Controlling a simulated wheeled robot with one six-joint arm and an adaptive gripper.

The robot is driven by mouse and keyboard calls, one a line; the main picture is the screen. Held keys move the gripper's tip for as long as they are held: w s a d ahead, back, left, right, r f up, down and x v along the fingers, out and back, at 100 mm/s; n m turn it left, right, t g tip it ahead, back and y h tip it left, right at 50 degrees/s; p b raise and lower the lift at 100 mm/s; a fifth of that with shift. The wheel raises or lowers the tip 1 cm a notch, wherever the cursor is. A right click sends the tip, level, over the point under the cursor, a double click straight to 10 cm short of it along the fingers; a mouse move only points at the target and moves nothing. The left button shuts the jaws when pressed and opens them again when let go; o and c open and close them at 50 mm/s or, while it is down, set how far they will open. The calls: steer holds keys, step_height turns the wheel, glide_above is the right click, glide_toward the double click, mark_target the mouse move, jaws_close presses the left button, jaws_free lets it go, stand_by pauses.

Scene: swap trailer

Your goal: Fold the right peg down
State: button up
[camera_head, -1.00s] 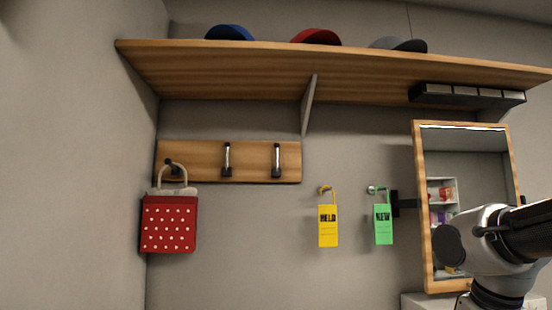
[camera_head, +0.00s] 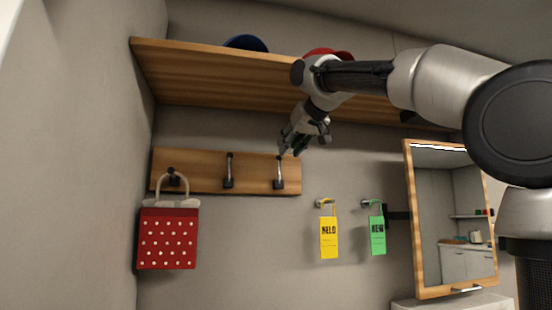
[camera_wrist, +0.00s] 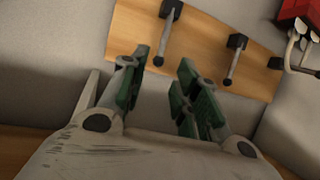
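The right peg (camera_head: 279,172), silver with a black base, stands upright against the wooden board (camera_head: 204,184). My gripper (camera_head: 304,146) is at the upper right of this peg, close to its tip. In the wrist view the peg (camera_wrist: 166,38) appears upside down, its dark tip lined up between the spread green pads of my gripper (camera_wrist: 162,75). My gripper is open and holds nothing. I cannot tell whether a finger touches the peg. The middle peg (camera_head: 229,170) also stands upright.
A red dotted bag (camera_head: 167,238) hangs from the left peg (camera_head: 172,178). A wooden shelf (camera_head: 200,82) with caps runs above the board. Yellow (camera_head: 329,238) and green (camera_head: 377,236) tags hang to the right, beside a framed mirror (camera_head: 411,240).

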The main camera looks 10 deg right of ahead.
mark_target(280, 159)
steer(key=x, duration=0.6)
steer(key=shift+w+f, duration=0.15)
jaws_close()
